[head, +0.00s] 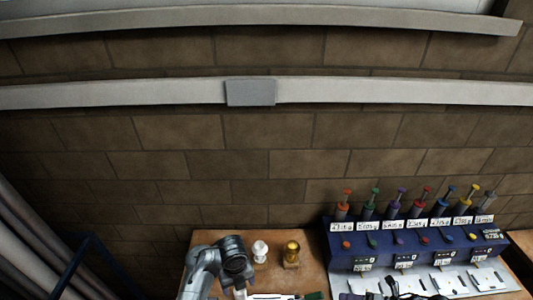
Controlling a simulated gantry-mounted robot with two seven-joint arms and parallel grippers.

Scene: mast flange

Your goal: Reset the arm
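In the head view one grey jointed arm of mine (210,268) rises from the bottom edge, left of centre, over the left part of the wooden table. Its dark rounded joint (236,262) is beside a small white piece. No fingers of my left gripper can be made out; the arm runs out of the picture at the bottom. My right gripper cannot be made out either.
A white knob-like piece (260,251) and a brass piece (291,254) stand on the table (312,270). A blue rack (345,257) with several coloured-handled tools and labels stands to the right, light plates (450,282) before it. A brick wall (270,165) is behind.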

